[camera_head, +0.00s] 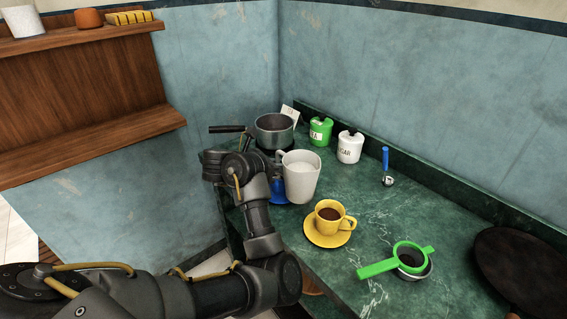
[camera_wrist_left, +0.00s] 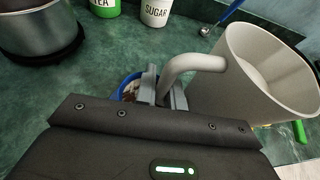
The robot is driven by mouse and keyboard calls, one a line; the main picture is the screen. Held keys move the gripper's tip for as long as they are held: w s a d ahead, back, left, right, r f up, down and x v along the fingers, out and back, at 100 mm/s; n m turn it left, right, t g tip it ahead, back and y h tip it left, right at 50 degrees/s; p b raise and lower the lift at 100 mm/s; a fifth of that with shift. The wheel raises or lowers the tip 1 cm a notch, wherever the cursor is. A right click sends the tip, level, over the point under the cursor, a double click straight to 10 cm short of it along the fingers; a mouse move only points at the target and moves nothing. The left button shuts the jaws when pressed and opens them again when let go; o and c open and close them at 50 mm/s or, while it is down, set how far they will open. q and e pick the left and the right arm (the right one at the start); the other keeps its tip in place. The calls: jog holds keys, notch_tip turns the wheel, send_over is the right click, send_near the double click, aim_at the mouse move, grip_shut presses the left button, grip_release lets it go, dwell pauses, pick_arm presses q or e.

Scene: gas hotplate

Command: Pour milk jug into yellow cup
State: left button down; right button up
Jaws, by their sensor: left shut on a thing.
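My left gripper (camera_wrist_left: 165,92) is shut on the handle of the white milk jug (camera_head: 300,176). The jug also shows large in the left wrist view (camera_wrist_left: 240,95), and it looks about upright with milk inside. The yellow cup (camera_head: 328,225) stands on a yellow saucer (camera_head: 313,236) in front and to the right of the jug, with dark brown liquid in it. In the head view my left gripper (camera_head: 268,165) is at the jug's left side, its fingers partly hidden. I cannot tell whether the jug touches the counter. My right gripper is not in view.
A pot (camera_head: 274,130), a green tea jar (camera_head: 320,131) and a white sugar jar (camera_head: 350,147) stand at the back. A green strainer (camera_head: 409,258) and a dark pan (camera_head: 520,272) are at the right.

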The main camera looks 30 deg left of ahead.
aim_at(287, 159)
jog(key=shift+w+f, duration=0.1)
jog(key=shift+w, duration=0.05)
pick_arm(q)
jog(key=shift+r+b, duration=0.1)
jog(key=shift+b, duration=0.55)
jog(key=shift+d+r+m+y+b, duration=0.15)
jog(key=shift+m+y+b, duration=0.25)
jog(key=shift+b, duration=0.75)
jog(key=m, duration=0.1)
jog(key=d+r+y, duration=0.1)
jog(key=r+m+y, duration=0.1)
jog(key=shift+s+d+r+m+t, duration=0.2)
jog(key=shift+s+m+t, duration=0.1)
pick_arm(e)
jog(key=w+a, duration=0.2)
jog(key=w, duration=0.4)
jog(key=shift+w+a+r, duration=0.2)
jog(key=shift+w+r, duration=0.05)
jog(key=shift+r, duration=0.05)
pick_arm(q)
jog(key=shift+w, duration=0.1)
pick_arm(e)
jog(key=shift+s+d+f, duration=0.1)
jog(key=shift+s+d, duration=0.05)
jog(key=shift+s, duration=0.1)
